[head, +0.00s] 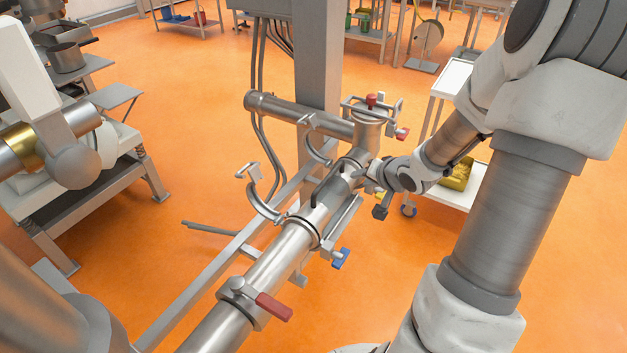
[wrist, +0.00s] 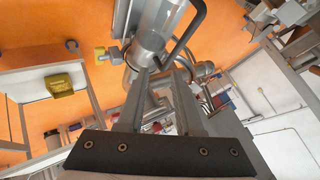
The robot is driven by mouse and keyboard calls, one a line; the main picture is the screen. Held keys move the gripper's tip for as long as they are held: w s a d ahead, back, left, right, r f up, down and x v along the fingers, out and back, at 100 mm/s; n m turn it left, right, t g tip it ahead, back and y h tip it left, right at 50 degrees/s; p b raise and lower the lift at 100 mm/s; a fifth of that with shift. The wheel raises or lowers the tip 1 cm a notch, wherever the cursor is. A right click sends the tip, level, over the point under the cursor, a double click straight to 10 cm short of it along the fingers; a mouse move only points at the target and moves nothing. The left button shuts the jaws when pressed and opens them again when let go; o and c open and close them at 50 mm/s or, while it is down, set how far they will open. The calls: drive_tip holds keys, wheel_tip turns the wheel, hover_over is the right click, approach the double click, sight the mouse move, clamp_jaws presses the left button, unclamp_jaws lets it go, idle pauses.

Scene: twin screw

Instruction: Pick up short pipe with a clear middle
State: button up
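The short pipe (head: 322,206) appears to be the section of the slanted steel pipe line below the upright tee. In the wrist view a pale, glassy-looking cylinder (wrist: 158,24) with a dark bar beside it lies beyond my fingers. I cannot tell for sure that this is the clear middle. My gripper (head: 367,174) is close to the upper end of this section, at its right side. In the wrist view my gripper (wrist: 161,76) has its two fingers apart, with nothing held between them. The head view partly hides the fingertips.
Two open clamps, one lower (head: 264,207) and one upper (head: 314,143), hang left of the line. A grey column (head: 317,80) stands behind. A white cart (head: 452,80) with a yellow bin (head: 457,176) is at right.

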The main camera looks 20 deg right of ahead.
drive_tip(key=f+m, duration=0.1)
drive_tip(key=m, duration=0.1)
drive_tip(key=m+t+y+b, duration=0.2)
drive_tip(key=b, duration=0.4)
hover_over(334, 192)
wheel_tip(334, 192, down, 7)
drive_tip(key=shift+r, duration=0.1)
drive_tip(key=b+x, duration=0.2)
drive_tip(key=x, duration=0.3)
drive_tip(key=shift+w+a+r, duration=0.1)
drive_tip(key=shift+a, duration=0.1)
clamp_jaws()
idle(0.6)
drive_tip(key=shift+w+r, duration=0.1)
drive_tip(key=shift+r, duration=0.1)
